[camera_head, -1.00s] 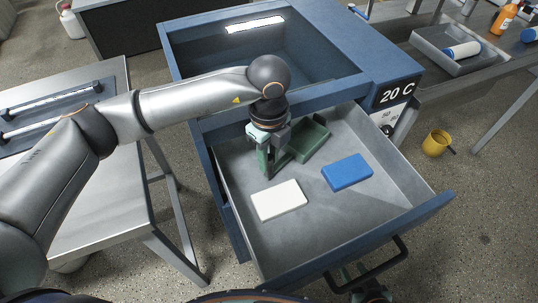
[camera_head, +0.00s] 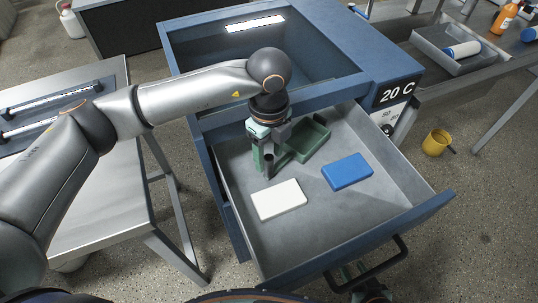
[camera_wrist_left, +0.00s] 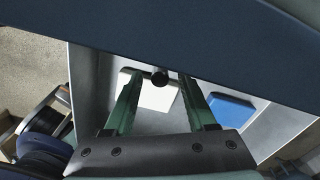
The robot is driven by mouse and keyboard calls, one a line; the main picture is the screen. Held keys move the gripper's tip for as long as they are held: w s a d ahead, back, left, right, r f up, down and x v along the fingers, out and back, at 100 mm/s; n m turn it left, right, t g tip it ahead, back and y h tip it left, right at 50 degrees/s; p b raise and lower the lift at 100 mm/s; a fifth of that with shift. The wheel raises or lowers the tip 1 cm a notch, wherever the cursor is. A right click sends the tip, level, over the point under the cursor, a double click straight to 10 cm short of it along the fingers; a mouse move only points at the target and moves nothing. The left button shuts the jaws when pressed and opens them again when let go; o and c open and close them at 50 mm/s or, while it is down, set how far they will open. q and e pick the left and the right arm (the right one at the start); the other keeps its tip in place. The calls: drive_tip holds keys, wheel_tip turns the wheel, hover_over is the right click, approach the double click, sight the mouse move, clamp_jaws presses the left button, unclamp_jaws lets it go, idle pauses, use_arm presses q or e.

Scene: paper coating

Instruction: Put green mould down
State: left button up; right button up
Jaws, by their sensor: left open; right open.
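The green mould (camera_head: 309,142) is an open rectangular tray lying in the back part of the pulled-out drawer (camera_head: 345,228). My left gripper (camera_head: 265,170) is open and hangs upright in the drawer, just left of the mould, partly hiding its left end. In the left wrist view both green fingers (camera_wrist_left: 162,100) are spread with nothing held between them. The mould cannot be made out in that view. My right gripper (camera_head: 362,284) is open at the bottom of the head view, by the drawer handle (camera_head: 372,268), and only partly visible.
A white block (camera_head: 279,199) lies in front of my left gripper and a blue block (camera_head: 347,172) lies to the right. The blue cabinet (camera_head: 385,62) edge overhangs the drawer's back. The drawer's front and right floor is clear. A metal table (camera_head: 112,200) stands at left.

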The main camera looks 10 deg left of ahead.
use_arm(q)
wheel_tip(320, 180, up, 11)
idle(0.3)
drive_tip(key=shift+d+f, duration=0.1)
